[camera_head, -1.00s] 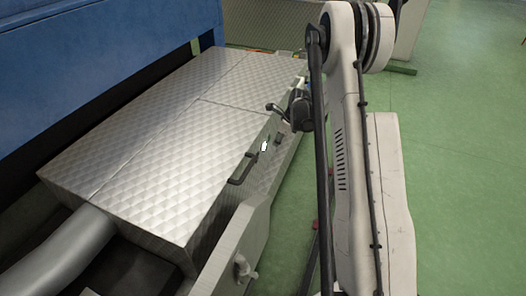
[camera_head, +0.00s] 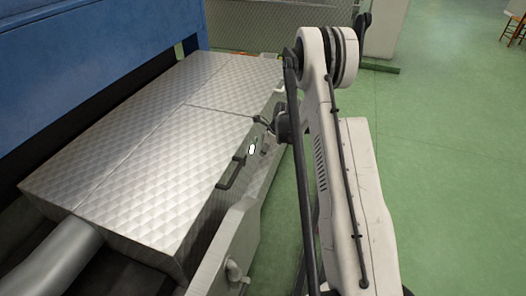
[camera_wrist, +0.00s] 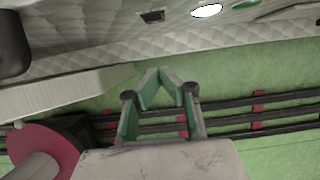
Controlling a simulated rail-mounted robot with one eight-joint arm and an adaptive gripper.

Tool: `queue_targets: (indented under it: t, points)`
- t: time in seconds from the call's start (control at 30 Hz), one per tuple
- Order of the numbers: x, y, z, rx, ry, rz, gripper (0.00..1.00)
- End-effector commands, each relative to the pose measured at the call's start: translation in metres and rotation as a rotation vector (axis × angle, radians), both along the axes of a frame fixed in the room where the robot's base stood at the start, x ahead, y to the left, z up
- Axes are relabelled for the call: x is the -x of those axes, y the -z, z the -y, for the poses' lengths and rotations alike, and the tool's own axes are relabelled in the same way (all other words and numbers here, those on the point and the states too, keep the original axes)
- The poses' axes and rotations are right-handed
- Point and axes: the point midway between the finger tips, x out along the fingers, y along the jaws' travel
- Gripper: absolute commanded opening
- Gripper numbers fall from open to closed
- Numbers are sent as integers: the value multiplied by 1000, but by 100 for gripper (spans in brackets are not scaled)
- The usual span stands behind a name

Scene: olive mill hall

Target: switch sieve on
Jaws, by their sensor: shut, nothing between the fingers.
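The sieve is a metal box with a quilted lid (camera_head: 130,140) in the head view. Its side carries a black handle (camera_head: 231,173), a white oval (camera_head: 252,149) and a small green part just beyond it. The white oval (camera_wrist: 207,10) and the green part (camera_wrist: 246,4) also show at the top edge of the wrist view, with a dark square part (camera_wrist: 152,16) to their left. My gripper (camera_wrist: 161,72) is shut and empty, its fingertips together below these parts in the picture. In the head view my gripper (camera_head: 260,121) is small and dark by the sieve's side, beyond the white oval; contact cannot be told.
A blue machine body (camera_head: 80,45) stands along the left. A grey pipe (camera_head: 55,262) meets the sieve's near end. Dark rails (camera_wrist: 225,121) with red brackets run behind the fingers in the wrist view. Green floor (camera_head: 450,180) is clear at right; a stool (camera_head: 515,27) stands far off.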

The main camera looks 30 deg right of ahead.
Motion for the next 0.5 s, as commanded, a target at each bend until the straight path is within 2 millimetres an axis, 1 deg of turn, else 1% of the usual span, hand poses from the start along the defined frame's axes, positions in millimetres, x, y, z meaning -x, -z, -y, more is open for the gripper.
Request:
queue_targets:
  t: [0.03, 0.33, 0.5]
  points:
    - [-3, 12, -3, 0, -1, 0, 0]
    - [-18, 64, -15, 0, -1, 0, 0]
    - [-36, 59, -31, 1, -2, 0, 0]
